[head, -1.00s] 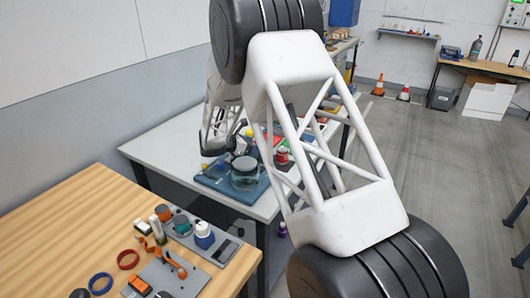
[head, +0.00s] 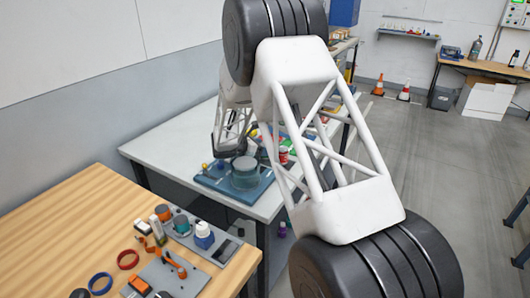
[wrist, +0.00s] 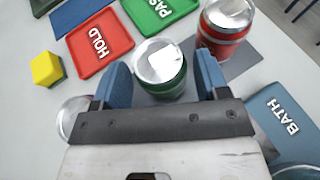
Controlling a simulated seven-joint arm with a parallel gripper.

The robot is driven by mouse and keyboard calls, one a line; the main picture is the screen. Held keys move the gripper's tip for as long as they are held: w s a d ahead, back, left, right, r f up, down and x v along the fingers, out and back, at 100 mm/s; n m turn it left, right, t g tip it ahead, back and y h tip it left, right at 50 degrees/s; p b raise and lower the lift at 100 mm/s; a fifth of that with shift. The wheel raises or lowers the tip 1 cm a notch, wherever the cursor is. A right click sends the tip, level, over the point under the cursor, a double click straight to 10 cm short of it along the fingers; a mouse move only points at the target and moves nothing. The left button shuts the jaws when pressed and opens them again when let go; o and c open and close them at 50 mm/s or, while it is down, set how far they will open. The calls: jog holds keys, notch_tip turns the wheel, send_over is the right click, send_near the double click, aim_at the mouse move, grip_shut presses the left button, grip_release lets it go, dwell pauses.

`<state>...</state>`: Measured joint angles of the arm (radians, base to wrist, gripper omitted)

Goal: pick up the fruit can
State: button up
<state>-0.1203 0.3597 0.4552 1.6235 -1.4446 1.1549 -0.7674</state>
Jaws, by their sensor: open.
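In the wrist view, a green can (wrist: 165,87) with a silver lid stands between the two blue fingers of my gripper (wrist: 163,78), which is open. I cannot tell how deep the fingers reach beside it. A red can (wrist: 221,44) with a silver lid stands to the upper right; it also shows in the head view (head: 283,155). Another silver-lidded can (wrist: 72,113) is partly hidden beside my left finger. No can label is readable, so I cannot tell which is the fruit can. In the head view my gripper (head: 226,148) is over the far table, partly hidden by the arm.
A red HOLD tray (wrist: 88,58), a green tray (wrist: 146,20) and a yellow block (wrist: 46,69) lie beyond the fingers. A blue BATH slab (wrist: 272,104) lies right, with a glass vessel (head: 245,180) on it. The white table (head: 160,142) is clear at left.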

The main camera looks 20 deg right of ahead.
aim_at(262, 144)
jog(key=c, duration=0.8)
jog(key=shift+r, duration=0.1)
jog(key=shift+r, duration=4.9)
